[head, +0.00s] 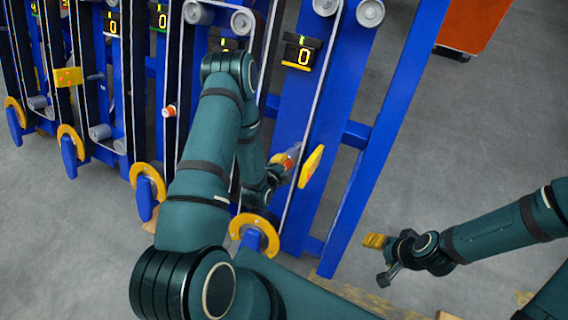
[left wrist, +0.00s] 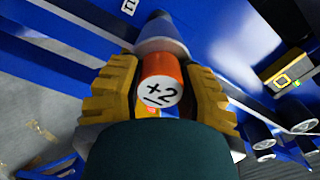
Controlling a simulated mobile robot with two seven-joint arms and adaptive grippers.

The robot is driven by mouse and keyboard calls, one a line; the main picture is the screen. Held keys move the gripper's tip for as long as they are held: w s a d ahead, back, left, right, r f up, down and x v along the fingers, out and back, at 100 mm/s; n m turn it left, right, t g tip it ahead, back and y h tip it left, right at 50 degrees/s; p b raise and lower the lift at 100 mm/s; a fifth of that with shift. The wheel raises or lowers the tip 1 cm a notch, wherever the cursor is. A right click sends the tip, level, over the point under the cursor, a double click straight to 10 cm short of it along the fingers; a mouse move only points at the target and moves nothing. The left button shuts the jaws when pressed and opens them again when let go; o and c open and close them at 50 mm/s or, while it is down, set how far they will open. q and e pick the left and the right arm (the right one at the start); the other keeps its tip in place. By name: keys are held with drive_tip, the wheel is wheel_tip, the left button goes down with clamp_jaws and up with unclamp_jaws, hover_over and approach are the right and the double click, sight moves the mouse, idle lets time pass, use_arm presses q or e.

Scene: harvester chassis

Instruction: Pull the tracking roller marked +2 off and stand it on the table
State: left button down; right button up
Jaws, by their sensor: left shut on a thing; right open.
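The tracking roller marked +2 (left wrist: 160,82) has an orange body and a white end face, seen end-on in the left wrist view. My left gripper (left wrist: 158,98) is shut on it, with one yellow finger on each side. A grey-blue tapered part (left wrist: 161,38) lies directly behind the roller; I cannot tell whether they still touch. In the head view the orange roller (head: 288,163) is small, beside the rightmost blue frame, with my left gripper (head: 284,168) at it. My right gripper (head: 378,252) is open and empty above the floor at right. No table can be made out.
Blue upright frames (head: 390,125) with belts and grey rollers fill the left and middle. Black displays (head: 302,53) hang on them, and yellow rings (head: 254,234) sit low down. An orange box (head: 475,22) stands at the upper right. Grey floor (head: 470,140) is open at right.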

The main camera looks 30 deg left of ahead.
use_arm(q)
drive_tip(key=shift+p+v, duration=0.7)
drive_tip(key=shift+v, duration=1.25)
drive_tip(key=shift+r, duration=0.1)
